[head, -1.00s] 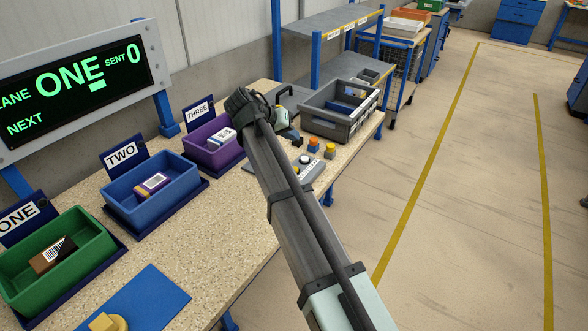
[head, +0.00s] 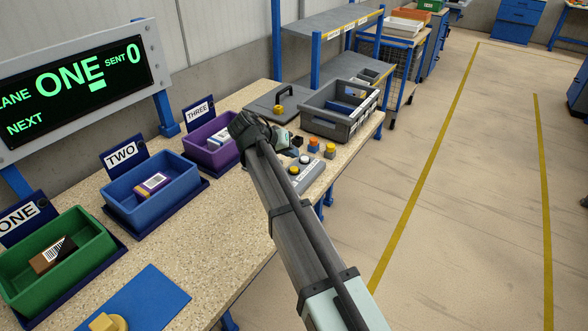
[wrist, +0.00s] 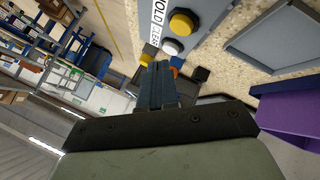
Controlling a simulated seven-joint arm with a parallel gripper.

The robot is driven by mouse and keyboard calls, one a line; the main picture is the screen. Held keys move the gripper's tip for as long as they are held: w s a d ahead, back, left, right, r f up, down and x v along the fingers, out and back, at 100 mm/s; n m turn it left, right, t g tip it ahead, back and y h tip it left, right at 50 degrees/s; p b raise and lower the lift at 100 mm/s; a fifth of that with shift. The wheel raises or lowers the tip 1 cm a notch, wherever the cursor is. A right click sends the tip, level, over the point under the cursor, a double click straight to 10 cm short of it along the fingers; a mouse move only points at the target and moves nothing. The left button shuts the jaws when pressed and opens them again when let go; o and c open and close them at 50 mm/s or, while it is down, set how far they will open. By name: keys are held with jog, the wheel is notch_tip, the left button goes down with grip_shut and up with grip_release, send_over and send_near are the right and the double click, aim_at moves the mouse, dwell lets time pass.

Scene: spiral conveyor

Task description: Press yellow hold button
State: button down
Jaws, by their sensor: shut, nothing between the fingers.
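The yellow hold button (head: 293,169) sits on a small grey button box (head: 308,176) on the bench, with a white button (head: 305,159) beside it. In the wrist view the yellow button (wrist: 181,23) is at the top, next to a label of which "OLD" is readable, and the white button (wrist: 170,47) is nearer my fingers. My gripper (head: 297,142) is partly hidden behind my arm in the head view, just beyond the box. In the wrist view my gripper (wrist: 155,68) is shut and empty, apart from the yellow button.
Orange (head: 313,144) and yellow (head: 330,151) topped small items stand right of the box. A grey crate (head: 335,115) and a grey lid-like panel with a yellow knob (head: 279,108) lie beyond. The purple bin (head: 205,150) stands left.

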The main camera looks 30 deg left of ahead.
aim_at(291, 169)
jog(key=shift+f, duration=1.3)
jog(key=shift+f, duration=0.8)
dwell(2.0)
jog(key=shift+r, duration=0.85)
jog(key=shift+r, duration=0.1)
jog(key=shift+r, duration=2.4)
grip_release()
